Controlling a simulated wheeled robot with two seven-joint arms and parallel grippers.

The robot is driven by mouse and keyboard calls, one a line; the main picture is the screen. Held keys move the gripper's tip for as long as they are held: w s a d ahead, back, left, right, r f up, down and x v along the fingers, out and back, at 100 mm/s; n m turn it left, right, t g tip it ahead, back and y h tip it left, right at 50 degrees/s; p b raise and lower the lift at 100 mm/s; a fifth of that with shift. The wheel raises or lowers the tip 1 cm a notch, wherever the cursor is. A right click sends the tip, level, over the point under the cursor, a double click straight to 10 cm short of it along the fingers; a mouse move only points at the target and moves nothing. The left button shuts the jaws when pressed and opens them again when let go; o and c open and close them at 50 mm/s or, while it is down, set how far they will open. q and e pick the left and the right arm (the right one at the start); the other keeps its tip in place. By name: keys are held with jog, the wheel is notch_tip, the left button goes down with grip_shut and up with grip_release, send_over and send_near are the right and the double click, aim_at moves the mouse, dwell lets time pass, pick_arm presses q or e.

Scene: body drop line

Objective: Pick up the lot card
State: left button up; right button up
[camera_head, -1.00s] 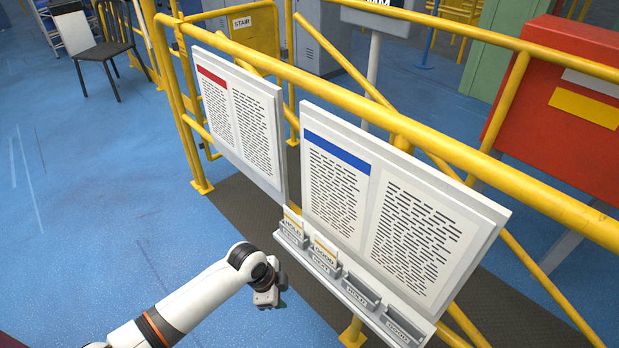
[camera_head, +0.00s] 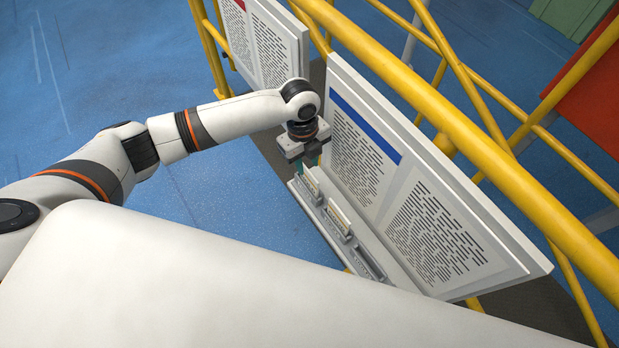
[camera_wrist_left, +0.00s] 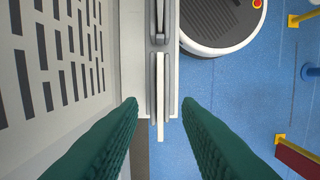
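My left gripper (camera_head: 309,162) hangs over the rack's far end, above the first card. In the left wrist view its two green fingers (camera_wrist_left: 160,106) are apart, with a thin card (camera_wrist_left: 159,98) edge-on between and just ahead of the tips, still seated in its grey slot (camera_wrist_left: 150,85). The fingers do not visibly touch it. My right gripper is out of view.
The text board with the blue band (camera_head: 400,190) stands right beside the rack (camera_head: 320,222); it also fills the left of the wrist view (camera_wrist_left: 60,60). A yellow railing (camera_head: 430,100) runs behind it. Open blue floor (camera_head: 230,215) lies on the near side.

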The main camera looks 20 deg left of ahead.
aim_at(309, 176)
pick_arm(q)
jog(key=shift+d+f, duration=0.1)
jog(key=shift+f, duration=0.6)
jog(key=shift+s+d+f+p, duration=0.1)
jog(key=shift+f, duration=0.65)
jog(key=shift+s+d+f+p, duration=0.1)
jog(key=shift+s+d+f, duration=0.05)
jog(key=shift+f, duration=0.65)
jog(key=shift+s+d+f+p, duration=0.1)
jog(key=shift+f, duration=0.65)
grip_shut()
